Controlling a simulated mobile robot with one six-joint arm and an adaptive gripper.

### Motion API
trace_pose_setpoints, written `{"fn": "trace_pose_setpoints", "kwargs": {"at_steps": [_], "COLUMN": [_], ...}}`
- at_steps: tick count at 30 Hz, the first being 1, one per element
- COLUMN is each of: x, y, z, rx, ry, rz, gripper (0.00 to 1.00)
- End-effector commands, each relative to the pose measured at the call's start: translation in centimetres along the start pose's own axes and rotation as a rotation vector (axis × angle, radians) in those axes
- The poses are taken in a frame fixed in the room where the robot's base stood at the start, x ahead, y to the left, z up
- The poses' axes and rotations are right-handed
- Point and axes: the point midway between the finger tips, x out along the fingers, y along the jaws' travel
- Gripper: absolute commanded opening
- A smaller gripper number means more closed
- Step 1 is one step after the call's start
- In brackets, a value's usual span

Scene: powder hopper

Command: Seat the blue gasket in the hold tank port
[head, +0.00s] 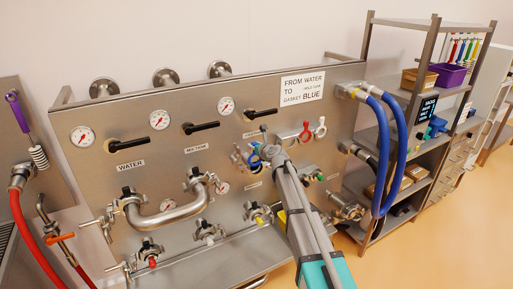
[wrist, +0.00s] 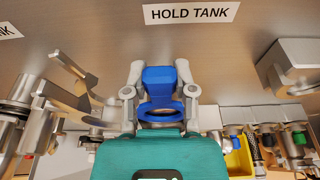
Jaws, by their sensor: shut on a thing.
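My gripper (head: 262,154) is at the steel panel (head: 95,165), in front of the middle right part. In the wrist view my gripper (wrist: 160,82) has its two grey fingers on either side of the blue gasket (wrist: 160,77) and is shut on it. The gasket has a flat tab at the top and a ring below. The HOLD TANK label (wrist: 193,14) is on the panel just above it. The hold tank port is mostly hidden behind my gripper and the gasket, so I cannot tell whether the gasket touches it.
A bent steel pipe (head: 165,215) with clamps joins two ports at left. Blue hoses (head: 400,150) hang at right beside a shelf rack (head: 432,60). A yellow bin (wrist: 240,158) and coloured fittings are below the port. A red hose (head: 38,240) is at far left.

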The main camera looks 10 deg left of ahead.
Motion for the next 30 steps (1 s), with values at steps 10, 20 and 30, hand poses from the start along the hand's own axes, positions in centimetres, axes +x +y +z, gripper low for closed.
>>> {"fn": "trace_pose_setpoints", "kwargs": {"at_steps": [10,20,30], "x": [0.6,0.8,0.8], "y": [0.1,0.1,0.1], "z": [-2.4,-3.2,-3.2], "rx": [0.0,-0.001,-0.001], "ry": [0.0,0.0,0.0], "rz": [0.001,0.001,0.001], "gripper": [0.04,0.04,0.04]}}
